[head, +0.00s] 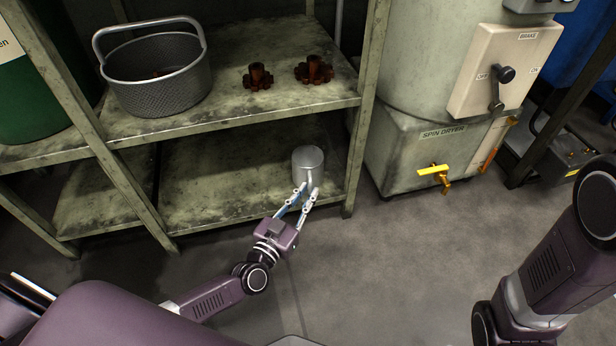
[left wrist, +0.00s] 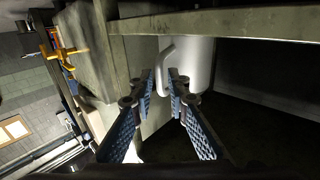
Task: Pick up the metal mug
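The metal mug (head: 307,160) is a plain grey cylinder on the lower shelf, near its front right corner. Its handle faces my left gripper (head: 306,189). The left gripper reaches in from the front with its two fingers apart, one on each side of the handle as seen from the head. In the left wrist view the mug (left wrist: 200,62) is just beyond the fingertips (left wrist: 160,82), and the handle (left wrist: 165,65) shows between them. I cannot tell whether a finger touches it. My right arm shows at the right, but its gripper is out of view.
The upper shelf board (head: 230,115) overhangs the mug. It carries a perforated basket (head: 160,82) and two rusty gear-like parts (head: 258,78) (head: 314,71). A shelf post (head: 362,110) stands right of the mug. A spin dryer (head: 430,140) is beyond it. The floor in front is clear.

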